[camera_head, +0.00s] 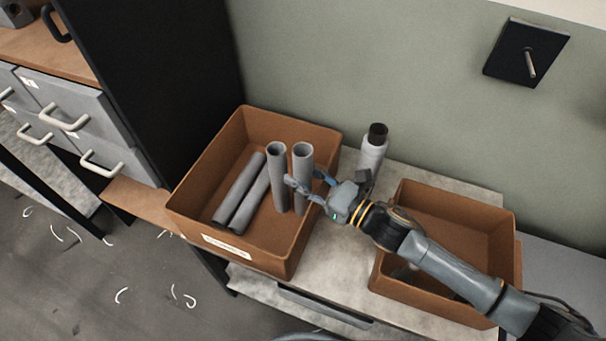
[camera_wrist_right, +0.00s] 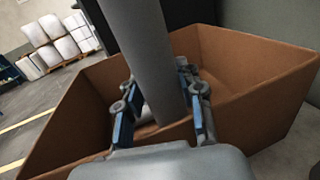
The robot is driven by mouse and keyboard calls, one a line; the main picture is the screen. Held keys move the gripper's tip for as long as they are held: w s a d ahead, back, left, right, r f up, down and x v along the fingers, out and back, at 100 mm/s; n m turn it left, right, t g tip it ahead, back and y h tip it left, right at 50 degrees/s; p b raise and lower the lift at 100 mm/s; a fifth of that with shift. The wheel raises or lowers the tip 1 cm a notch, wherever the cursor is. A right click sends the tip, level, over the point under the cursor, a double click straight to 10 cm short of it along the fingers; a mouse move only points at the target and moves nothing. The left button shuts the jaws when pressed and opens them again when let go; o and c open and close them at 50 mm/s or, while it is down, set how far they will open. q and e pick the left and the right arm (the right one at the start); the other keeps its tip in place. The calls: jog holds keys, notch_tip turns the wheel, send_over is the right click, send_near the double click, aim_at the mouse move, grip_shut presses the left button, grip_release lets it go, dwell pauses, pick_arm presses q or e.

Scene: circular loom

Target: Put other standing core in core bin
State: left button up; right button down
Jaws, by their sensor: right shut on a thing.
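The core bin (camera_head: 322,143) is a brown open box at the centre left, with a pale label on its front. Two grey cores lie slanted inside it, one of them here (camera_head: 238,190). A grey core (camera_head: 277,178) stands upright in it. Another upright grey core (camera_head: 302,163) is in my right gripper (camera_head: 308,188), just right of the standing one, inside the bin's outline. In the right wrist view this core (camera_wrist_right: 142,50) runs between the two fingers (camera_wrist_right: 158,118). I cannot tell whether its lower end touches the bin floor. My left gripper is not in view.
A second brown box (camera_head: 490,222) stands at the right under my right arm, with a grey thing partly hidden inside. A grey bobbin with a dark top (camera_head: 372,152) stands behind my gripper by the wall. Drawers (camera_head: 75,115) are at the left.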

jog(key=c, duration=0.8)
grip_release()
jog(key=shift+f, duration=0.1)
jog(key=shift+c, duration=0.2)
jog(key=shift+r+p, duration=0.75)
jog(key=shift+r, duration=0.05)
jog(key=v, duration=1.2)
jog(key=shift+f, duration=0.15)
